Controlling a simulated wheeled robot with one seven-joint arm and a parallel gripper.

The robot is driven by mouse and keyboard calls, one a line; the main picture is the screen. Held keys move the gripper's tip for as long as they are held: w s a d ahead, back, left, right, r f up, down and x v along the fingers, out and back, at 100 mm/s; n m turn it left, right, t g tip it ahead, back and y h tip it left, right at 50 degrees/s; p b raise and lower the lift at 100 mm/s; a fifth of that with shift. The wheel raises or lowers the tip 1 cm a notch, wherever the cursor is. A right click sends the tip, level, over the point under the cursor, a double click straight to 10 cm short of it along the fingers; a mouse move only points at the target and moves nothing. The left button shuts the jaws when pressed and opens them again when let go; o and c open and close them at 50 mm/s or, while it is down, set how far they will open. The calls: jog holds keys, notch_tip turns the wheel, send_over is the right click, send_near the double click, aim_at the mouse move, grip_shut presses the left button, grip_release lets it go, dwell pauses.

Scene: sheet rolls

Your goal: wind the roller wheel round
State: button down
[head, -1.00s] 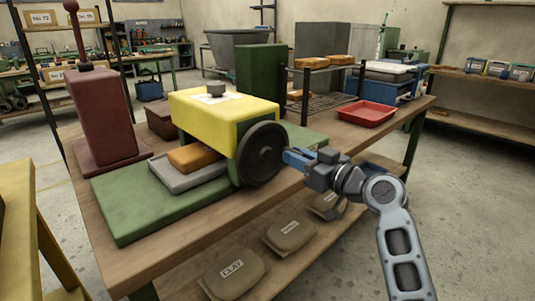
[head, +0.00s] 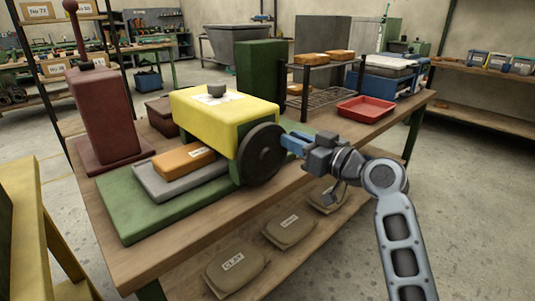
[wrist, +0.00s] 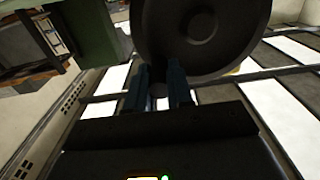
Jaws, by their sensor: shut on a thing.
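The roller wheel (head: 258,162) is a dark disc on the right end of the roller machine, under its yellow housing (head: 210,120). My gripper (head: 288,142) is at the wheel's upper right edge in the head view. In the wrist view the wheel (wrist: 205,35) fills the top, and my gripper (wrist: 160,88) is shut on a small dark round handle (wrist: 158,90) by its rim.
A dark red column (head: 105,120) with a lever stands at the left of the wooden table. A wire rack (head: 320,97) and a red tray (head: 366,109) stand behind my gripper. Clay bags (head: 235,272) lie on the lower shelf. The floor right of the table is clear.

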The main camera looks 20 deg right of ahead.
aim_at(268, 132)
jog(key=shift+s+a+r+p, duration=0.15)
jog(key=shift+r+p, duration=0.25)
jog(key=shift+r, duration=0.4)
jog(key=shift+s+a+r+p, duration=0.15)
jog(key=shift+a+r+p, duration=0.2)
jog(key=shift+a, duration=0.3)
jog(key=shift+s+a+p, duration=0.2)
jog(key=shift+a, duration=0.55)
jog(key=shift+s+a+p, duration=0.2)
jog(key=shift+a, duration=0.5)
jog(key=c, duration=1.4)
grip_release()
jog(key=shift+f, duration=0.1)
jog(key=o, duration=1.4)
jog(key=shift+s+d, duration=0.1)
jog(key=b+v, duration=0.1)
jog(key=v, duration=0.7)
jog(key=shift+s, duration=0.4)
jog(key=shift+d, duration=0.1)
